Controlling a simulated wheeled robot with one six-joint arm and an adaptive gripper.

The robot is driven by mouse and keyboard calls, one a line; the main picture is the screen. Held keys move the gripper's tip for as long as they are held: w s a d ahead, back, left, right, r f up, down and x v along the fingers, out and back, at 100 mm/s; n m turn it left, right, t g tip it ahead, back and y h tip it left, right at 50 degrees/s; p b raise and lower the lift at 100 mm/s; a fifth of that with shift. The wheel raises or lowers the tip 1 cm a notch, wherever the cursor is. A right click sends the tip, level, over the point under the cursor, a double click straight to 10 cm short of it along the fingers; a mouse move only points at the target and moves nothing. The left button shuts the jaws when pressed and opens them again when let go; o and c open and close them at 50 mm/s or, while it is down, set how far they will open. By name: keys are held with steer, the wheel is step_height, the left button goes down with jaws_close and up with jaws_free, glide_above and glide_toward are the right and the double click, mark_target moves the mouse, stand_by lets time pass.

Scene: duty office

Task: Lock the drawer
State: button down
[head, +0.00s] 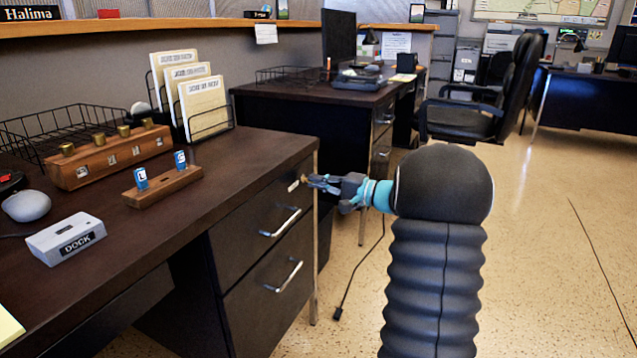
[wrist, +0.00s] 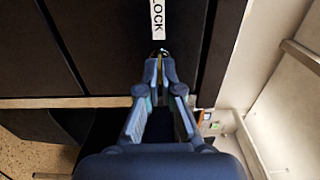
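My gripper (head: 311,180) is at the upper right corner of the top drawer (head: 262,226), in front of the lock (head: 293,186). In the wrist view my gripper (wrist: 160,62) has its fingertips close together with a thin brass-coloured piece, apparently a key (wrist: 159,76), between them. The fingertips meet the small round lock (wrist: 160,52) below a white label (wrist: 157,16) that reads LOCK. Whether the key is in the lock is hidden by the fingertips. The top drawer looks shut.
A small wooden stand (head: 163,190) on the desk (head: 235,160) holds two blue-tagged pieces.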

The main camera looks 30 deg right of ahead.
steer(key=shift+m, duration=0.3)
steer(key=m+p, duration=0.2)
steer(key=m, duration=0.2)
steer(key=shift+r+p, duration=0.15)
steer(key=shift+p, duration=0.25)
steer(key=m+p, duration=0.3)
steer(key=m, duration=0.2)
steer(key=m+p, duration=0.4)
steer(key=shift+m+p, duration=1.05)
steer(key=shift+m, duration=1.05)
steer(key=c, duration=1.4)
jaws_free()
steer(key=shift+o, duration=0.2)
